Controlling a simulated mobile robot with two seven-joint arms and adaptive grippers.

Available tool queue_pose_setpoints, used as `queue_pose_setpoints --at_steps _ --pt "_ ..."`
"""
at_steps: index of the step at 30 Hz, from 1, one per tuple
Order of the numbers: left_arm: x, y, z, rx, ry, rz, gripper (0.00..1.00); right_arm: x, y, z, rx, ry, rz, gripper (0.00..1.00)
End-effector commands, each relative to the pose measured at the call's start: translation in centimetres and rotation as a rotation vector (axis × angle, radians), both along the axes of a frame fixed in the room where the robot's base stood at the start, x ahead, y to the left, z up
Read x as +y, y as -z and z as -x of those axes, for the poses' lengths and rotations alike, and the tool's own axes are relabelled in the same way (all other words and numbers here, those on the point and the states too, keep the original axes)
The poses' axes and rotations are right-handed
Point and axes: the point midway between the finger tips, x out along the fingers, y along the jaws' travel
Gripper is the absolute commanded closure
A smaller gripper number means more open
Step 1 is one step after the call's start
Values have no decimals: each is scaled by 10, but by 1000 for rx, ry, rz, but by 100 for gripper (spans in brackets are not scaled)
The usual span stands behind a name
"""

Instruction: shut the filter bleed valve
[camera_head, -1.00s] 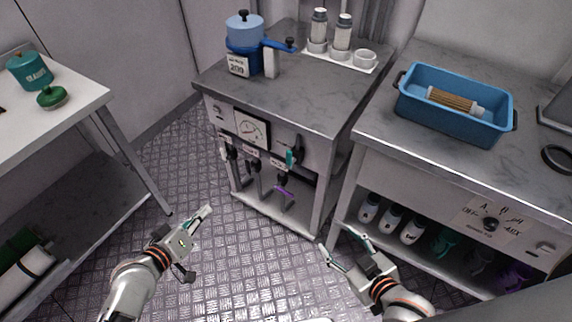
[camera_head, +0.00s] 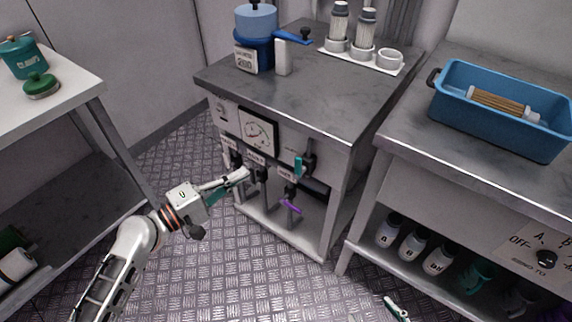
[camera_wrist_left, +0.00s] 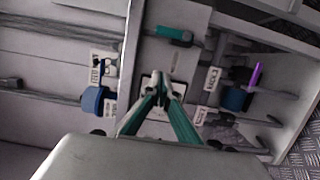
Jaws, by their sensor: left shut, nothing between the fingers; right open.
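Several small valves sit on the front of the middle cabinet (camera_head: 300,120), below a dial gauge (camera_head: 257,130). One has a teal handle (camera_head: 298,166) and one a purple handle (camera_head: 291,206); others look dark. Their labels are too small to read, so I cannot tell which is the filter bleed valve. My left gripper (camera_head: 244,174) is shut and empty, at the left valves in the head view. In the left wrist view its fingertips (camera_wrist_left: 162,92) meet between two blue valve bodies, left (camera_wrist_left: 93,100) and right (camera_wrist_left: 235,100); contact is unclear. My right gripper (camera_head: 397,307) is open, mostly out of frame.
A blue canister (camera_head: 256,22) with a blue lever and bottles (camera_head: 366,30) stand on the cabinet. A blue tub (camera_head: 475,120) holding a filter cartridge (camera_head: 497,104) is on the right bench. A left table (camera_head: 70,95) holds a teal pot (camera_head: 22,58). The floor between is clear.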

Motion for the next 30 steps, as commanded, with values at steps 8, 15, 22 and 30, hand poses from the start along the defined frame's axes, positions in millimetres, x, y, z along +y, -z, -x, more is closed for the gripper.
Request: queue_pose_setpoints --at_steps 8,15,22,30 --pt "-1 -1 -1 -2 0 -1 100 0 -1 -1 -2 1 0 44" --pt "-23 -3 -19 -4 1 0 100 0 -2 -1 -3 1 1 44" --pt "-58 -2 -48 -3 1 0 100 0 -1 0 -2 1 1 44" --pt "-94 -4 -52 -5 1 0 100 -1 -10 -5 -17 1 2 44"
